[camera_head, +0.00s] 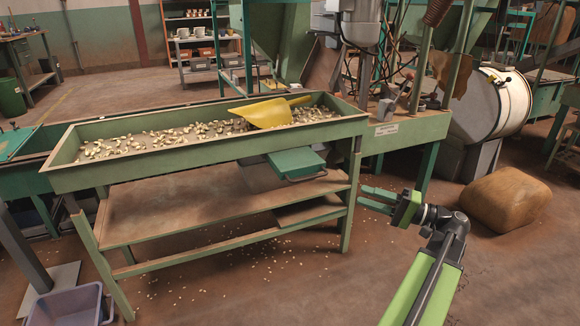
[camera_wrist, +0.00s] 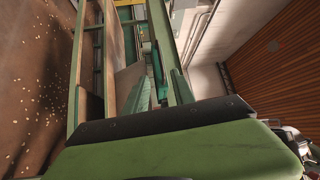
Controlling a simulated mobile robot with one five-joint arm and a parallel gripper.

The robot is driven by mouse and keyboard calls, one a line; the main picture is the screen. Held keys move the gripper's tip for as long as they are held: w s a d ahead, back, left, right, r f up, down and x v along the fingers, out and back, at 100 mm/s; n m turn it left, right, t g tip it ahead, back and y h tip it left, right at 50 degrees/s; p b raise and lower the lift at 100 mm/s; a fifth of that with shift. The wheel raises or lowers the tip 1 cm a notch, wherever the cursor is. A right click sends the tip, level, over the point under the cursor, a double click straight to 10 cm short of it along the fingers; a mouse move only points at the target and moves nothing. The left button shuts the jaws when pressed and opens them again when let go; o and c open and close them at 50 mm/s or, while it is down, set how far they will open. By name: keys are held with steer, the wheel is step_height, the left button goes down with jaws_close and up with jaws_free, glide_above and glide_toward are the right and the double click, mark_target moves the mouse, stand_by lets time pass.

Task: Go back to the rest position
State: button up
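My gripper (camera_head: 364,196) is at the right of the hopper table in the head view, just beyond its front right leg and below the tray's level. Its two green fingers point left with a narrow gap between them, and nothing shows in the gap. The wrist view looks along the table's side, tilted, with the gripper's green body filling the bottom. A yellow scoop (camera_head: 268,112) lies on the nuts in the green tray (camera_head: 210,158), well away from my gripper. My arm reaches up from the lower right.
The green table leg (camera_head: 350,215) stands close to my fingertips. A brown sack (camera_head: 505,198) lies on the floor at the right, near a white drum (camera_head: 498,105). A grey-purple bin (camera_head: 75,305) is at lower left. The floor below the table has scattered nuts.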

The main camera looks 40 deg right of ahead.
steer(key=w+a+f+n+g, duration=0.1)
steer(key=w+a+f+g, duration=0.3)
steer(key=w+a+f, duration=0.4)
steer(key=w+a+f+n+g, duration=0.1)
steer(key=w+a+f+g, duration=0.4)
steer(key=w+a, duration=0.5)
steer(key=w+a+f+n+g+h, duration=0.25)
steer(key=a+f, duration=0.25)
steer(key=a, duration=0.5)
steer(key=w+a+f+n+g+h, duration=0.1)
steer(key=a+f+n+g+h, duration=0.25)
steer(key=a, duration=0.55)
steer(key=w+a+f+n+g+h, duration=0.25)
steer(key=a+f, duration=0.25)
steer(key=a, duration=0.5)
step_height(320, 180, up, 55)
steer(key=s+p, duration=0.3)
steer(key=p, duration=5.2)
steer(key=shift+d+f+h, duration=0.2)
steer(key=shift+d+h, duration=0.1)
steer(key=shift+h, duration=0.05)
